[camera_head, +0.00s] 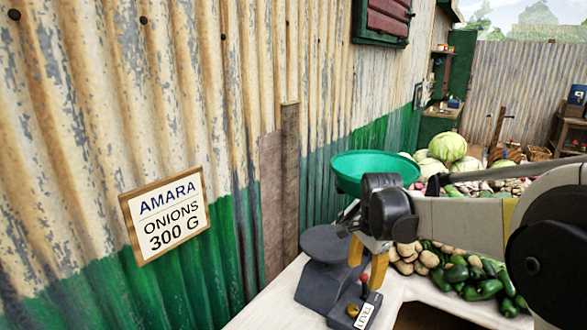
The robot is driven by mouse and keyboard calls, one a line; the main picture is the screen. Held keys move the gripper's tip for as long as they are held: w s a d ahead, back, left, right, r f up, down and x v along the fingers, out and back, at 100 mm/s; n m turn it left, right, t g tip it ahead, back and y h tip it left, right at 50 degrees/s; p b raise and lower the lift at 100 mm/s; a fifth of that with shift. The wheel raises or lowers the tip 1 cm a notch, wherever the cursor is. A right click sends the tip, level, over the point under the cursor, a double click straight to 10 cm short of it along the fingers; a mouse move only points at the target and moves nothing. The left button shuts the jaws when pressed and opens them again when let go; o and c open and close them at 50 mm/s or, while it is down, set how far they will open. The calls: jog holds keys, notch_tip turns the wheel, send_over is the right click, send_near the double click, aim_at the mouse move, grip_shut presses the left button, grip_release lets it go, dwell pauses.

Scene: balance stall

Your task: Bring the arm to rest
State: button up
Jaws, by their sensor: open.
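My arm (460,222) reaches in from the right. The dark end of it, my gripper (385,207), is in front of the balance, and it looks empty. The jaws are open, though the fingertips are hard to make out against the dark parts. The balance (318,285) stands on the white table, with a green pan (375,165) behind my gripper and a "LEVEL" label (366,316) at its front. Yellow and orange upright pieces show just below my gripper; I cannot tell whether they touch it. My arm hides part of the balance.
Potatoes (416,258) and green peppers (480,285) lie beneath my arm. Cabbages (447,147) are behind. A corrugated wall (240,110) closes the left side, with a sign (165,214) reading "AMARA ONIONS 300 G". The near table strip (265,308) is bare.

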jog(key=s+r+n+t, duration=0.1)
jog(key=s+r+n, duration=0.2)
jog(key=s, duration=0.3)
jog(key=s+r+n+t, duration=0.2)
jog(key=s+r+n, duration=0.2)
jog(key=s, duration=0.3)
jog(key=s+f+n+t, duration=0.2)
jog(key=s+n, duration=0.4)
jog(key=s, duration=0.5)
jog(key=shift+s+f+t, duration=0.25)
jog(key=shift+f+t, duration=0.05)
jog(key=shift+f, duration=0.05)
dwell(1.4)
